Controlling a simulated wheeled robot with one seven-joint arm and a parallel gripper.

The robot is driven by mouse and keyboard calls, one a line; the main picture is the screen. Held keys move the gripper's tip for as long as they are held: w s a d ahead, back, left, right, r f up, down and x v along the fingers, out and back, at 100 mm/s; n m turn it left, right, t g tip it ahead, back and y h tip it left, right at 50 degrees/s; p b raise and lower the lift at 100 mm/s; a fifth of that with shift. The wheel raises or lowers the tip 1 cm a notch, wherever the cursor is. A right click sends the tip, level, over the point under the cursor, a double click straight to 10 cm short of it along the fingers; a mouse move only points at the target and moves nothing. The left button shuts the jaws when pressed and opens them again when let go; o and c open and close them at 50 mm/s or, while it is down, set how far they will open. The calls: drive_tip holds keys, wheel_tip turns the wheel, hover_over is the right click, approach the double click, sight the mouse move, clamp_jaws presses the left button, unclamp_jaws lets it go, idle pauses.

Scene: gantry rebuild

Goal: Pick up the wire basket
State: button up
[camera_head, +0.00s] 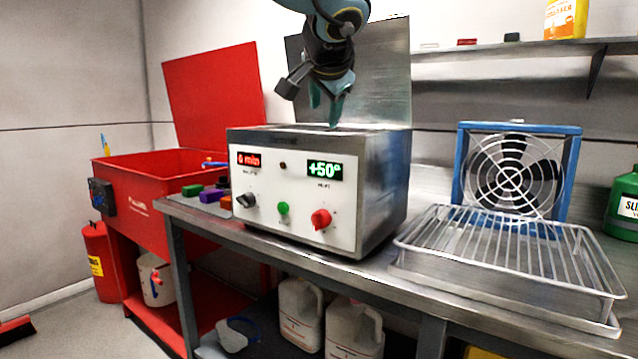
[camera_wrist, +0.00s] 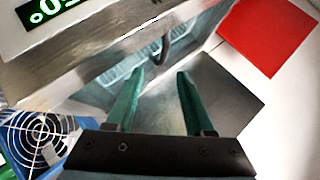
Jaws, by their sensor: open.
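The wire basket (camera_wrist: 116,73) shows in the wrist view as pale mesh inside the open tank of the bench cleaner (camera_head: 318,190). A dark curved hook or handle (camera_wrist: 166,46) rises at the tank's near edge, just beyond my fingertips. In the head view the cleaner's front hides the basket. My gripper (camera_head: 326,104) points down above the cleaner's open top. In the wrist view my gripper (camera_wrist: 160,76) has its two green fingers apart, with nothing between them. The fingers partly cover the tank, so I cannot tell how far the basket extends.
The cleaner's raised metal lid (camera_head: 385,75) stands behind my gripper. A wire-topped drying tray (camera_head: 500,285) and a blue-framed fan (camera_head: 572,150) are at right. A red parts washer (camera_head: 135,190) with its lid up stands at left. A shelf (camera_head: 480,54) runs along the wall.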

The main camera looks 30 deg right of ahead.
drive_tip(key=x, duration=0.5)
drive_tip(key=p+x, duration=0.1)
drive_tip(key=x, duration=0.5)
drive_tip(key=shift+w+a+r+p, duration=0.15)
drive_tip(key=shift+w+r+p, duration=0.05)
drive_tip(key=shift+r+p, duration=0.1)
drive_tip(key=shift+f, duration=0.1)
clamp_jaws()
idle(0.9)
